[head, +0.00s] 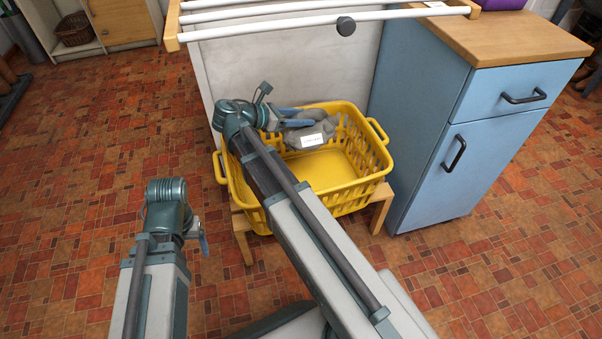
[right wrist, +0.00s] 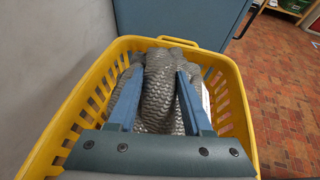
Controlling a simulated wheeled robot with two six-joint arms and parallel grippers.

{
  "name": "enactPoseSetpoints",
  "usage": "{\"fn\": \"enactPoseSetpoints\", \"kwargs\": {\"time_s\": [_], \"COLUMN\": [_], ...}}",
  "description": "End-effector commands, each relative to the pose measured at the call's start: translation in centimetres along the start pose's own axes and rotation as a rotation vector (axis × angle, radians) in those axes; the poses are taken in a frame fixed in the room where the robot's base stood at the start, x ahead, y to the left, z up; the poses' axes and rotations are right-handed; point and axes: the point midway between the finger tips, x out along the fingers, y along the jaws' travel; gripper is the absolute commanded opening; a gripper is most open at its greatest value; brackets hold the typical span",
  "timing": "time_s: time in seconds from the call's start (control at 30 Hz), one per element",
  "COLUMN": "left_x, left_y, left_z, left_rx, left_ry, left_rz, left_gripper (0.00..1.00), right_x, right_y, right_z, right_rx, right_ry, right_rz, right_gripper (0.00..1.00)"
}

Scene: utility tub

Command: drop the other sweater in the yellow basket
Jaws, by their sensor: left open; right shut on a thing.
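A grey knitted sweater (head: 312,134) with a white tag is inside the yellow basket (head: 372,186), toward its back. My right gripper (head: 293,117) is over the back left of the basket, shut on the sweater. In the right wrist view the knit (right wrist: 157,105) bulges between the two blue fingers of my right gripper (right wrist: 159,75), with more grey knit on both sides. I cannot tell if that is one sweater or two. The sweater's underside is hidden. My left gripper (head: 203,238) is open and empty, left of the basket above the floor.
The basket rests on a low wooden stand (head: 243,236). A blue cabinet (head: 420,140) with a wooden top stands close on its right. A drying rack with white bars (head: 270,18) overhangs behind. Tiled floor (head: 90,160) is clear on the left.

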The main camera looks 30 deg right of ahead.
Motion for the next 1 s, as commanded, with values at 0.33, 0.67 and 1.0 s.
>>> {"fn": "enactPoseSetpoints", "kwargs": {"time_s": [0.33,0.67,1.0], "left_x": [4.0,5.5,5.4], "left_y": [0.4,0.6,0.6], "left_z": [-0.3,-0.3,-0.3], "left_rx": [-0.002,-0.008,-0.008], "left_ry": [0.001,0.001,0.001], "left_rz": [0.002,0.002,0.002], "left_gripper": [0.8,0.8,0.8], "right_x": [1.5,2.1,2.0], "right_y": [0.0,0.0,0.0], "right_z": [-3.7,-5.0,-5.0], "right_rx": [0.0,0.0,0.0], "right_ry": [-0.002,-0.002,-0.001], "right_rz": [0.0,0.0,0.0], "right_gripper": [0.0,0.0,0.8]}}
